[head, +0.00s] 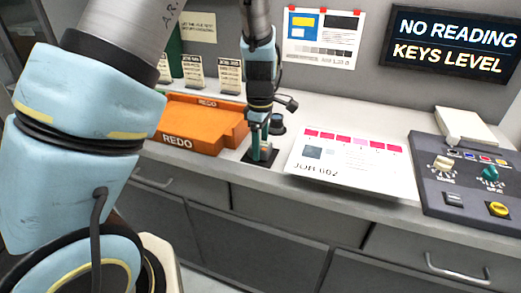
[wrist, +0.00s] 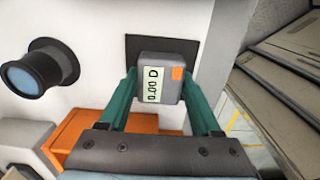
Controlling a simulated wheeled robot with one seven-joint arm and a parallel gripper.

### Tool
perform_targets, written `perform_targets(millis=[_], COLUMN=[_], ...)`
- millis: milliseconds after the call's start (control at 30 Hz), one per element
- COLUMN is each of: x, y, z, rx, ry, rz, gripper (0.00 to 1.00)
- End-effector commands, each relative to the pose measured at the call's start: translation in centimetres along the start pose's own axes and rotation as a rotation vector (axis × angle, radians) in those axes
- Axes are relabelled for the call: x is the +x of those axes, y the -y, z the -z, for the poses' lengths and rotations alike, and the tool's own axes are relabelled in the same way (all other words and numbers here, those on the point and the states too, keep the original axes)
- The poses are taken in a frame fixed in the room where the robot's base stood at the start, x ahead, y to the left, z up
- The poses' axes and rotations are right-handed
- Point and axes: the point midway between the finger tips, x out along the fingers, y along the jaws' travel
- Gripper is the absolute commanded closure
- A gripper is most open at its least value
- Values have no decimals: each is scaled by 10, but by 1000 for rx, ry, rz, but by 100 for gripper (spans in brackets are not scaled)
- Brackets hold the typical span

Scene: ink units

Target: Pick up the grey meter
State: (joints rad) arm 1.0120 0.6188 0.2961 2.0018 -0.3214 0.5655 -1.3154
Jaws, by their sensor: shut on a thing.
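The grey meter (wrist: 158,78) is a small box with a pale display reading 0.00 D and an orange patch. In the wrist view it sits between the two green fingers of my gripper (wrist: 160,92), which are shut on its sides. A dark square patch (wrist: 188,52) shows behind the meter on the pale counter; I cannot tell whether the meter touches it. In the head view my gripper (head: 262,152) is low over the counter, right of the orange REDO tray, and the meter is mostly hidden by the fingers.
The orange REDO tray (head: 190,140) is close on the left. A dark cylindrical loupe (head: 277,125) stands just behind the gripper. The JOB 602 sheet (head: 350,170) lies to the right, then a grey control console (head: 465,180). The counter's front edge (head: 270,188) is near.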

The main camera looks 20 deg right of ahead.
Motion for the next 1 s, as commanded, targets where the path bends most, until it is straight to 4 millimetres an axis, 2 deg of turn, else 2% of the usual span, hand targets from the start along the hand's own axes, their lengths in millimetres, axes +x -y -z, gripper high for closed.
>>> perform_targets(millis=[67, 367, 667, 767, 1000], x=[0, 0, -4, -16, -63], y=[0, 0, -1, -1, -2], z=[0, 0, 0, 0, -1], rx=[0, 0, 0, 0, 2], ry=[0, 0, 0, 0, 1], rz=[0, 0, -2, -5, -7], gripper=[61, 94, 96, 96, 96])
